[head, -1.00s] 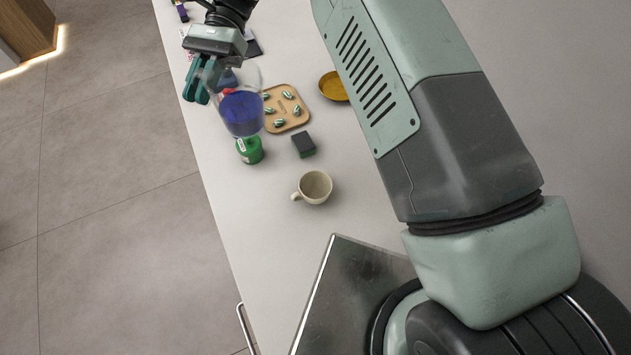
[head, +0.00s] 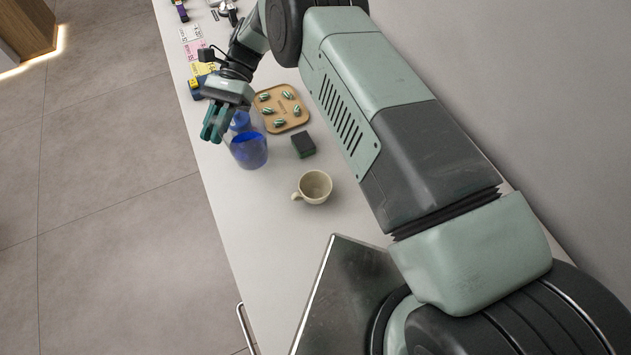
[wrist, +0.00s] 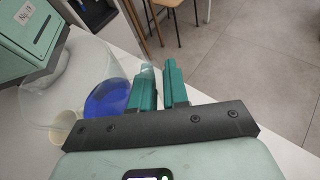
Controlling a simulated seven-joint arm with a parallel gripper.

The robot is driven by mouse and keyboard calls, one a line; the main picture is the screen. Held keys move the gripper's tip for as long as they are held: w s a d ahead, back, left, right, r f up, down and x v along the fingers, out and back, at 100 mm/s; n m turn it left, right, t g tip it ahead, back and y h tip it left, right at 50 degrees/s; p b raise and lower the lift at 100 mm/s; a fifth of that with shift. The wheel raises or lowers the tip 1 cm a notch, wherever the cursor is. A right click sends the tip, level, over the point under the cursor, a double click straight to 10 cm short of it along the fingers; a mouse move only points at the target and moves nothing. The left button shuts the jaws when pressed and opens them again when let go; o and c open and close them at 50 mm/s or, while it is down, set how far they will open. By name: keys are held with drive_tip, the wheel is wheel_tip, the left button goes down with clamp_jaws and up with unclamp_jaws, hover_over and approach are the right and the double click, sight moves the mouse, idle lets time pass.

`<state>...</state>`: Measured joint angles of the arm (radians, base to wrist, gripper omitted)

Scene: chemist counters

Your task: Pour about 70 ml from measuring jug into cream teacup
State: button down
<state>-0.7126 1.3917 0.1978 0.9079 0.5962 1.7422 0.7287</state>
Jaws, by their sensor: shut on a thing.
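The clear measuring jug (head: 262,139) holds blue liquid and is above the counter, left of the cream teacup. My gripper (head: 213,132) is shut on the jug at its left side; the exact grip on the handle is hard to see. In the wrist view the jug (wrist: 92,62) is left of my gripper's fingers (wrist: 158,90), with the blue liquid low in it. The cream teacup (head: 315,188) stands upright on the counter, its handle to the left, below and right of the jug. A pale cup shape shows through the jug in the wrist view. No liquid stream shows.
A wooden tray (head: 268,97) with several green-and-white capsules lies behind the jug. A dark sponge with a green base (head: 304,145) sits between tray and teacup. Coloured cards (head: 195,50) lie at the far left edge. The counter (head: 255,210) left of the teacup is clear.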

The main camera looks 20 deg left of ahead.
sight(232, 131)
drive_tip(key=shift+f, duration=0.25)
drive_tip(key=shift+d+r, duration=0.1)
drive_tip(key=shift+d+r+n+y, duration=0.4)
drive_tip(key=shift+d+n+y, duration=0.1)
drive_tip(key=shift+d+n, duration=0.1)
drive_tip(key=shift+d+r+n+y, duration=0.4)
drive_tip(key=shift+d+n+y, duration=0.1)
drive_tip(key=shift+d, duration=0.1)
drive_tip(key=shift+d+f+n+y, duration=0.15)
drive_tip(key=shift+d+n+y, duration=0.35)
drive_tip(key=shift+d+n, duration=0.3)
drive_tip(key=shift+d+r+n+y, duration=0.2)
drive_tip(key=shift+d+r+n, duration=0.05)
drive_tip(key=shift+d, duration=0.3)
drive_tip(key=shift+d+r+n+y, duration=0.2)
drive_tip(key=shift+d+n, duration=0.05)
drive_tip(key=shift+d, duration=0.3)
drive_tip(key=shift+s+d+f+n+g+y, duration=0.1)
drive_tip(key=shift+d+f+n+g+y, duration=0.25)
drive_tip(key=shift+d+n, duration=0.25)
drive_tip(key=shift+d+n+p, duration=0.25)
drive_tip(key=shift+n+p, duration=0.05)
drive_tip(key=shift+n, duration=0.1)
